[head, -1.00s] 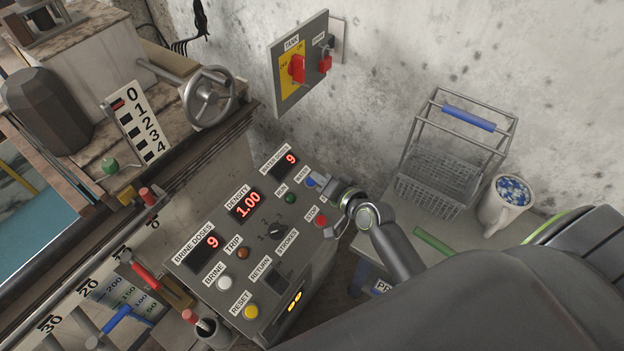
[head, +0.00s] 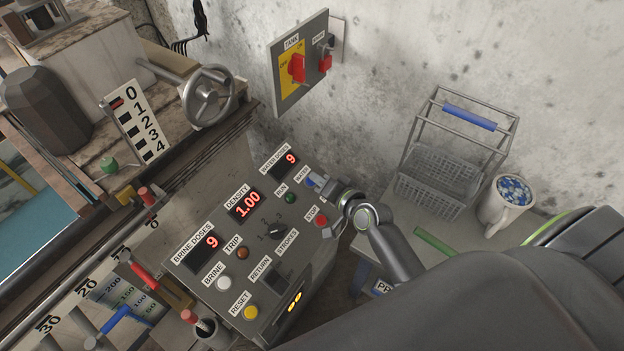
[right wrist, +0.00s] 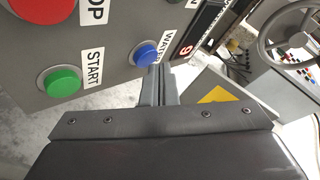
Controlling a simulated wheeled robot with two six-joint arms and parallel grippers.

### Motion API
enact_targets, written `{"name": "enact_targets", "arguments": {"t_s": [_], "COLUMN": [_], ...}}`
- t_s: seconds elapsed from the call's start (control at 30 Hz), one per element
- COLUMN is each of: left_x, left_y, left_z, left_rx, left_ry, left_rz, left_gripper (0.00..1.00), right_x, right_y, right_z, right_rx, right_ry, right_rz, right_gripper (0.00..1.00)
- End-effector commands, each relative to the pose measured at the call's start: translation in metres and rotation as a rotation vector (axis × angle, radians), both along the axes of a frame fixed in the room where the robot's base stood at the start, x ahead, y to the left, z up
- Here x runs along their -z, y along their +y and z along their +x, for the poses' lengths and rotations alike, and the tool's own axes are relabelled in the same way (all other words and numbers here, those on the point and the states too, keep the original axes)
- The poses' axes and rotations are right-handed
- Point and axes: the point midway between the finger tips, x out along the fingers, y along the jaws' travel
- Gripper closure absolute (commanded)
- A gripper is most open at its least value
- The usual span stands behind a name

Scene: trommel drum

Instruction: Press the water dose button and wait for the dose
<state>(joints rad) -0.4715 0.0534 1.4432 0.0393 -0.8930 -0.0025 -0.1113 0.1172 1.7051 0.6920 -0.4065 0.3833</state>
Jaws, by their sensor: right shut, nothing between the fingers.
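The water doses display (head: 290,158) reads 9. My left gripper is not in view.
The red stop button (head: 321,221) lies close below my right gripper. The density display (head: 247,205) reads 1.00 and the brine doses display (head: 207,245) reads 9. A wire basket (head: 437,178) and a white mug (head: 504,205) stand to the right. A handwheel (head: 208,97) is at upper left.

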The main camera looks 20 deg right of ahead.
Motion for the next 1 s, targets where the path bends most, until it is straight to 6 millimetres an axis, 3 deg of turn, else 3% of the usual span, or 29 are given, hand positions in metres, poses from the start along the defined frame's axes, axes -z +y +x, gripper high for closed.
{"name": "enact_targets", "arguments": {"t_s": [1.0], "left_x": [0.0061], "left_y": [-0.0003], "left_z": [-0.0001], "left_rx": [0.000], "left_ry": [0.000], "left_rz": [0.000], "left_gripper": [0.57], "right_x": [0.0076], "right_y": [0.0022], "right_z": [0.0038], "right_rx": [-0.001], "right_ry": [-0.001], "right_rz": [0.000], "right_gripper": [1.00]}}
